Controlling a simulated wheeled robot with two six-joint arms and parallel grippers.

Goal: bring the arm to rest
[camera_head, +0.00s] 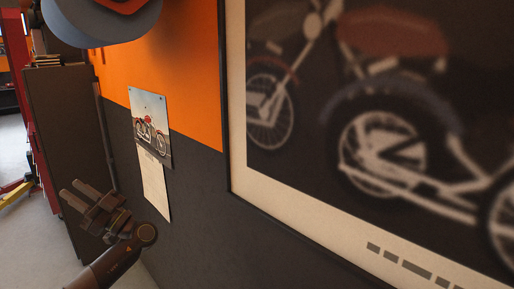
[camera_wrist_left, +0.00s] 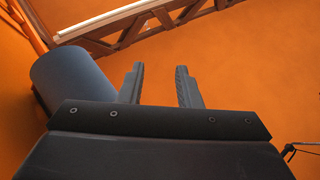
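My left arm comes in at the lower left of the head view. Its gripper (camera_head: 72,190) is raised in front of the dark wall, left of the wall calendar, with two fingers apart and nothing between them. In the left wrist view the gripper (camera_wrist_left: 160,82) also shows both fingers apart, with an orange surface behind the empty gap. My right arm and gripper are in neither view.
A calendar (camera_head: 154,190) with a motorcycle picture hangs on the orange and dark wall. A large framed motorcycle poster (camera_head: 300,192) fills the right. A dark cabinet (camera_head: 68,140) stands left, beside a red post (camera_head: 20,80). A blue-grey round object (camera_head: 105,25) hangs above.

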